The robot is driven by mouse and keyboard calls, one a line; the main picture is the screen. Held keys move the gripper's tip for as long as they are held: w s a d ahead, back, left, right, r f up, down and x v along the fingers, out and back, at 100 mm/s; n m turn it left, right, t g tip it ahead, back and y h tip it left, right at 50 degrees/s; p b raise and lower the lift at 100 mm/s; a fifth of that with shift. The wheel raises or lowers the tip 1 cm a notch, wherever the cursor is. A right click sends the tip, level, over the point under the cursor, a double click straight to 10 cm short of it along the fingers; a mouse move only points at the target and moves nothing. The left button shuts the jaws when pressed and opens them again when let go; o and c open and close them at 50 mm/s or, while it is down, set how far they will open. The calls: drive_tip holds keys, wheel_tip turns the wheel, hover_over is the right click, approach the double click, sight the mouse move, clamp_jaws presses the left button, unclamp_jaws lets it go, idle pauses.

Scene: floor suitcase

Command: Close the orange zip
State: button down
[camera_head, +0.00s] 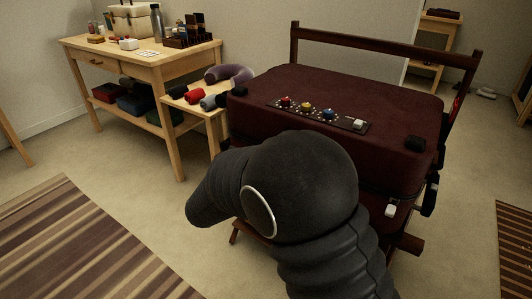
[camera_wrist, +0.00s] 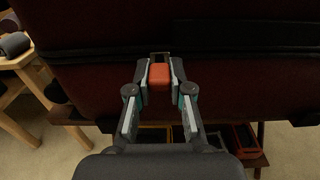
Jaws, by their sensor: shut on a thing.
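The orange zip pull (camera_wrist: 159,78) shows in the wrist view as a small block in front of the dark red side of the suitcase (camera_wrist: 85,85). My gripper (camera_wrist: 159,70) is shut on the zip pull, with one finger on each side of it. A dark band runs along the suitcase side just above the pull. In the head view the suitcase (camera_head: 360,95) lies flat on a dark wooden stand. There my arm hides my gripper, the orange pull and much of the suitcase's near side.
Striped rugs lie at both sides. A white tag (camera_head: 391,210) hangs near the right corner.

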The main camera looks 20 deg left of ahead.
drive_tip(key=shift+d, duration=0.25)
drive_tip(key=c, duration=1)
unclamp_jaws()
drive_tip(key=shift+d, duration=0.1)
drive_tip(key=shift+c, duration=0.2)
drive_tip(key=shift+s, duration=0.1)
drive_tip(key=shift+s+a, duration=0.15)
drive_tip(key=shift+a, duration=0.1)
drive_tip(key=v, duration=1.1)
drive_tip(key=shift+s, duration=0.25)
drive_tip(key=shift+a, duration=0.1)
